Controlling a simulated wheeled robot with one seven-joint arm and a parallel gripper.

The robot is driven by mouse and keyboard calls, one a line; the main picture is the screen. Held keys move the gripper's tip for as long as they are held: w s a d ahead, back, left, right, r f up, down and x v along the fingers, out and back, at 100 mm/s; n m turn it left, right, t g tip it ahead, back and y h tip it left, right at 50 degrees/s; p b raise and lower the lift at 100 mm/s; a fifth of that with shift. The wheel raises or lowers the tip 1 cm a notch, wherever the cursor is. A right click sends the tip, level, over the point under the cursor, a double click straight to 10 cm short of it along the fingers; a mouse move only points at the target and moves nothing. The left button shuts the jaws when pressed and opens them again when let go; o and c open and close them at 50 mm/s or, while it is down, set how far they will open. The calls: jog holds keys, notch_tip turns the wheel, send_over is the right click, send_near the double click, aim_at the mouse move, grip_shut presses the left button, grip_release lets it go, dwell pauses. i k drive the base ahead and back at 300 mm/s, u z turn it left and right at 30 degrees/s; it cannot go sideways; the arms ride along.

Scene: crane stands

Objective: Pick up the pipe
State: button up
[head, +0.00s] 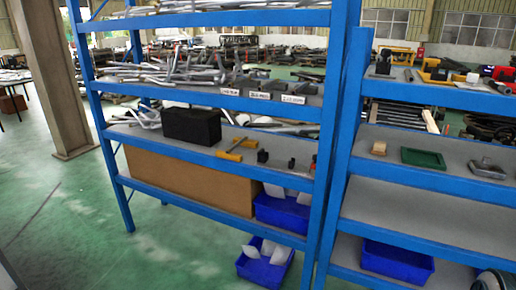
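Several grey metal pipes and rods (190,70) lie in a jumbled pile on the second shelf from the top of the blue rack. Bent light-grey pipes (140,117) lie at the left end of the shelf below, beside a black box. More thin grey pieces lie on the top shelf (220,8). I cannot tell which single piece is the task's pipe. My gripper is not in view.
The blue rack's upright (335,120) divides two bays. A black box (191,125) and a yellow-handled tool (238,148) sit on the middle shelf. Blue bins (283,212) and a brown panel (185,178) are lower. Green floor (150,250) is clear in front.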

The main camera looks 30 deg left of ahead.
aim_at(228, 150)
jog(key=z, duration=0.05)
jog(key=k, duration=0.4)
jog(key=u, duration=1.15)
jog(key=i, duration=0.65)
jog(key=u, duration=1)
jog(key=i, duration=1.15)
jog(key=z, duration=0.5)
jog(key=i, duration=0.85)
jog(key=z, duration=1.3)
jog(key=i, duration=0.3)
jog(key=z, duration=0.25)
